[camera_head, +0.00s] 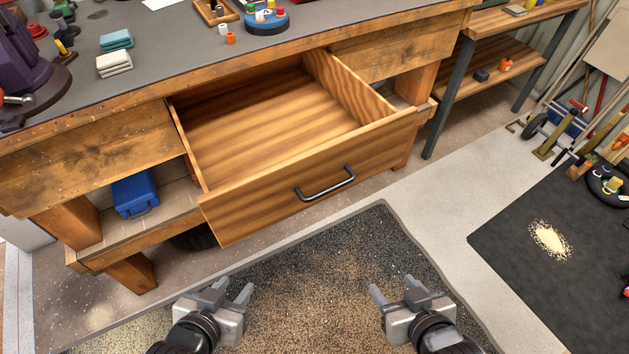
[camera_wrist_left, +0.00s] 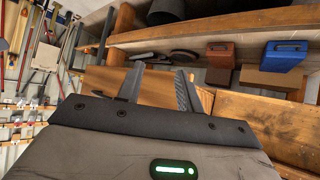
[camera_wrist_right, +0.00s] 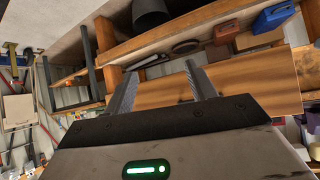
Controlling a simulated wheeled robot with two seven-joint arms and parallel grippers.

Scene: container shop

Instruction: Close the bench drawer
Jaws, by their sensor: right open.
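The wooden bench drawer (camera_head: 255,207) is pulled far out of the bench, and its inside is empty. Its front carries a dark bar handle (camera_head: 325,187). The drawer front also shows beyond the fingers in the left wrist view (camera_wrist_left: 152,88) and in the right wrist view (camera_wrist_right: 245,83). My left gripper (camera_head: 233,290) is open and empty, in front of and below the drawer front. My right gripper (camera_head: 391,288) is open and empty, to the right and also short of the drawer. Neither gripper touches the drawer or its handle.
The workbench (camera_head: 300,32) holds folded cloths (camera_head: 114,63), a blue round tray (camera_head: 266,22) and a purple machine (camera_head: 28,75). A blue box (camera_head: 135,194) sits on the lower shelf. A dark mat (camera_head: 510,240) with spilled pale grains lies at right. The floor before the drawer is clear.

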